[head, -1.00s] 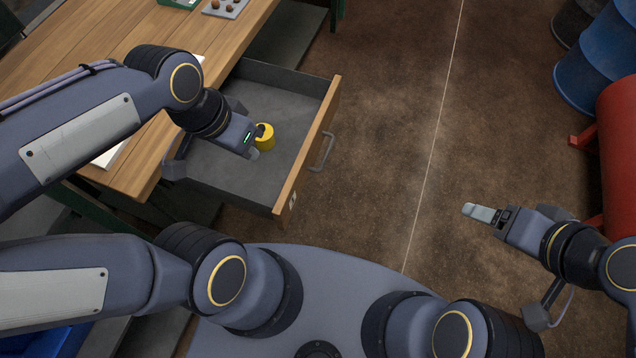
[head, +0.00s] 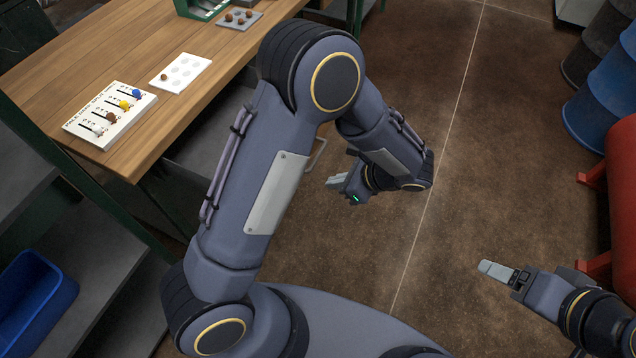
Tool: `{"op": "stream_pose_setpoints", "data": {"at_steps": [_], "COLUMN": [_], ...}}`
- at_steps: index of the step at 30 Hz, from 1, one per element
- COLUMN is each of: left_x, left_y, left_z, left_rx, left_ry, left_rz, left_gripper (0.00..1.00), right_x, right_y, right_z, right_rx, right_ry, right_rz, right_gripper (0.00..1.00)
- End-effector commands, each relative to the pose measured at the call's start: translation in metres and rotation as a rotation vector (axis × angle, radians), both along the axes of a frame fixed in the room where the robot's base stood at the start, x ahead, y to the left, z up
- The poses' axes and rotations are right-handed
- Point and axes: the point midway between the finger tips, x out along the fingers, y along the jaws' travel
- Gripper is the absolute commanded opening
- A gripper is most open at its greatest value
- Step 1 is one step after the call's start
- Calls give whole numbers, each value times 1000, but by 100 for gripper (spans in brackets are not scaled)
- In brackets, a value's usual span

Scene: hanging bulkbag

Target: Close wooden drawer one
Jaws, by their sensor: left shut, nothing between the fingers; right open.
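Wooden drawer one is mostly hidden behind my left arm in the head view. Its grey handle (head: 318,152) shows just right of the arm, standing out from the workbench (head: 165,130). How far the drawer is open cannot be told well. My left gripper (head: 336,182) is shut and empty. It is over the floor side, just right of and below the handle in the picture, with its fingers pointing left; contact with the drawer front cannot be seen. My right gripper (head: 492,270) is open and empty over the floor at the right, well away from the drawer.
On the bench lie a white board with coloured knobs (head: 110,115), a white tray with round hollows (head: 181,73) and a grey tray (head: 240,20) with brown balls. A blue bin (head: 35,290) is at lower left. Blue and red drums (head: 610,95) stand right. The middle floor is clear.

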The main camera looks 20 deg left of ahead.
Motion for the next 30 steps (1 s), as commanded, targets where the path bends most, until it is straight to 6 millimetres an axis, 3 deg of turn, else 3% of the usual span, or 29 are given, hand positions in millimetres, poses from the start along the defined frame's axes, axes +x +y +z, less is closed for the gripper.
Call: {"op": "stream_pose_setpoints", "data": {"at_steps": [14, 21, 30], "left_x": [3, 7, 7], "left_y": [69, 99, 106], "left_z": [-67, -64, -64], "left_rx": [-1, -3, -3], "left_ry": [5, 1, 0], "left_rz": [8, 6, 6], "left_gripper": [0, 0, 0], "right_x": [0, 0, 0], "right_y": [0, 0, 0], "right_z": [0, 6, 6], "right_rx": [0, 0, 0], "right_ry": [0, 0, 0], "right_rz": [0, 0, 0], "right_gripper": [74, 74, 74]}}
